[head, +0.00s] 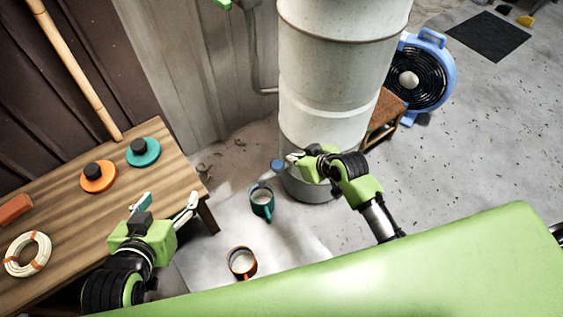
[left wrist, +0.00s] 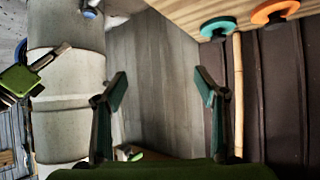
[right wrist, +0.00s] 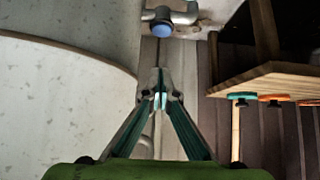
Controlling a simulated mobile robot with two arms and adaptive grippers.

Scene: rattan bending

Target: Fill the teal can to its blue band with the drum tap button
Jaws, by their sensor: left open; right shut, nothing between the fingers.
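The teal can (head: 262,203) stands upright on the floor in front of the pale drum (head: 335,75). Its inside looks pale; its fill level and blue band cannot be made out. The blue tap button (head: 277,165) is low at the drum's left side, just behind the can. It shows on a metal tap in the right wrist view (right wrist: 161,29). My right gripper (head: 291,158) is shut and empty, close to the button; the right wrist view shows a gap between fingertips and button. My left gripper (head: 168,200) is open and empty over the bench's right end.
An orange can (head: 242,263) stands on the floor nearer me. The wooden bench (head: 70,205) at left holds orange and teal discs with black knobs and a cream coil (head: 27,254). A blue fan (head: 424,75) stands behind the drum. The floor at right is open.

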